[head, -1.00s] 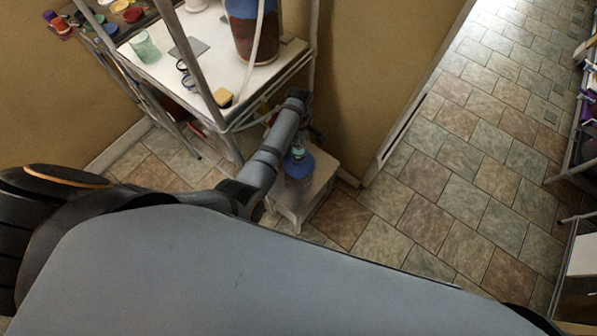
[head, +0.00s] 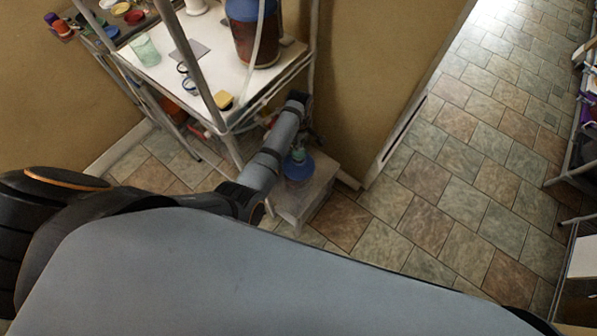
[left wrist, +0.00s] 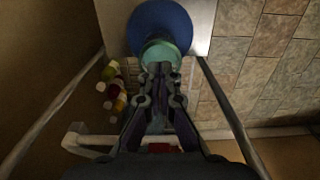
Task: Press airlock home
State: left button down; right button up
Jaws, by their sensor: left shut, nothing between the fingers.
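A bucket with a blue lid (head: 297,168) stands on a low white stand by the rack. It also shows at the top of the left wrist view (left wrist: 160,17). The pale teal airlock (left wrist: 160,54) sits over the lid, and part of it shows in the head view (head: 298,153). My left gripper (left wrist: 160,72) is shut and empty, with its fingertips at the airlock's near side in the picture. I cannot tell whether they touch it. The fingers hide the airlock's near part, so its seating is not visible. My right gripper is out of view.
Several small bottles (left wrist: 112,88) are left of the gripper. The tiled floor (head: 450,190) at right is clear.

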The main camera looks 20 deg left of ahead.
aim_at(299, 156)
pick_arm(q)
jog(key=shift+f+b, duration=0.55)
jog(key=shift+f, duration=0.25)
dwell(0.4)
jog(key=shift+f+b, duration=1)
jog(key=shift+f, duration=0.5)
jog(key=shift+s+f+p, duration=0.1)
jog(key=shift+p, duration=0.3)
dwell(1.1)
jog(key=shift+s+f, duration=0.1)
dwell(0.5)
jog(key=shift+r+p, duration=0.25)
jog(key=shift+p, duration=0.25)
jog(key=shift+r, duration=0.15)
jog(key=shift+w+r+p, duration=0.2)
jog(key=shift+r+p, duration=0.35)
jog(key=shift+p, duration=0.15)
notch_tip(299, 156, up, 8)
jog(key=p, duration=0.9)
jog(key=shift+r, duration=0.15)
